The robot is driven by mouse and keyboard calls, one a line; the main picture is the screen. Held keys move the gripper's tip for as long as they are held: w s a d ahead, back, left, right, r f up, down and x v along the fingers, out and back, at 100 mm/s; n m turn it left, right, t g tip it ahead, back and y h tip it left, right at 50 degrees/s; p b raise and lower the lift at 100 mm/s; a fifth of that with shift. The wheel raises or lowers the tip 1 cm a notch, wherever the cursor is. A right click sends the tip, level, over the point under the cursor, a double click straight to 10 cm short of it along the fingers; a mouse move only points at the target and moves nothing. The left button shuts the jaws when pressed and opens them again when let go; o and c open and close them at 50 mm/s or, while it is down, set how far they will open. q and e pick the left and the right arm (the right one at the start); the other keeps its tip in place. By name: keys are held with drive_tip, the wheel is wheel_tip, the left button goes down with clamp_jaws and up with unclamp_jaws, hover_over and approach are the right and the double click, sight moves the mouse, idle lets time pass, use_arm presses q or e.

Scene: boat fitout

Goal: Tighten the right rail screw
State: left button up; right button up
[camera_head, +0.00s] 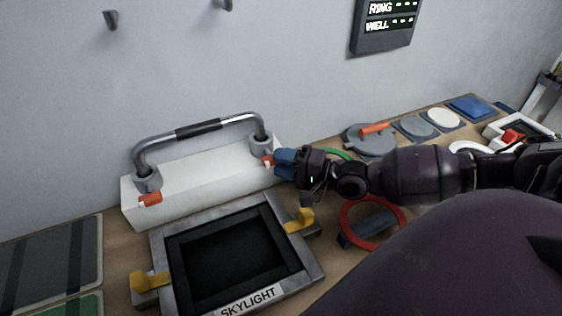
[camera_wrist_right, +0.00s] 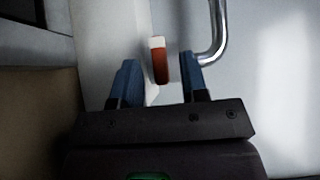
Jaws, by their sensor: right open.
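The rail (camera_head: 198,130) is a chrome bar with a black grip, standing on a white block (camera_head: 205,188). The right rail screw (camera_head: 268,160) has an orange tab and sits at the foot of the rail's right post. The left rail screw (camera_head: 150,199) has a similar orange tab at the left post. My right gripper (camera_head: 280,161) is at the right screw, its blue fingers pointing left. In the right wrist view the fingers are open, and the screw's orange-and-white tab (camera_wrist_right: 159,62) shows between them, with a gap on each side. My left gripper is not in view.
The skylight frame (camera_head: 159,258) with yellow latches lies in front of the block. A red ring (camera_head: 345,212) and a grey round lid (camera_head: 372,145) with an orange handle lie on the bench to the right. A wall display (camera_head: 385,24) hangs behind.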

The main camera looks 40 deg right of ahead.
drive_tip(key=v, duration=1)
drive_tip(key=shift+p, duration=0.4)
drive_tip(key=shift+s, duration=0.1)
